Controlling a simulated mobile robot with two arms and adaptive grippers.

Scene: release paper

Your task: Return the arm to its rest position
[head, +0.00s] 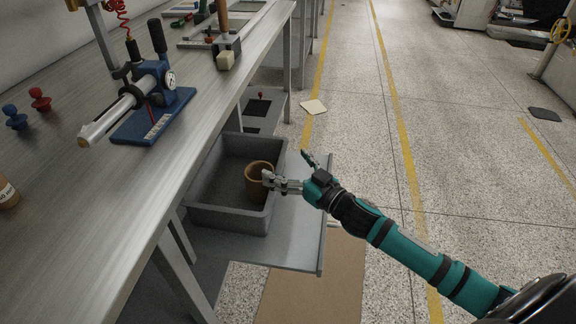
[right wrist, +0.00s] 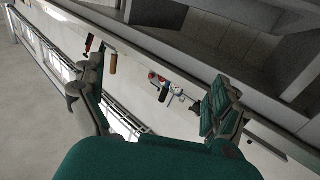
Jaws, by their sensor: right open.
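My right arm comes in from the lower right in the head view, stretched out over the floor beside the workbench. My right gripper (head: 289,168) is open, its fingers spread apart, with nothing seen between them. One fingertip shows in front of a brown cylindrical roll or cup (head: 254,183) standing in a grey bin (head: 232,220); I cannot tell whether they touch. In the right wrist view the gripper (right wrist: 152,92) also shows wide open and empty. My left gripper is not in view.
The bin sits on a low grey shelf (head: 300,235) beside the metal workbench (head: 60,215). A blue press tool (head: 150,115) stands on the bench. A cream sheet (head: 313,107) and a brown mat (head: 315,285) lie on the floor. The speckled floor to the right is mostly clear.

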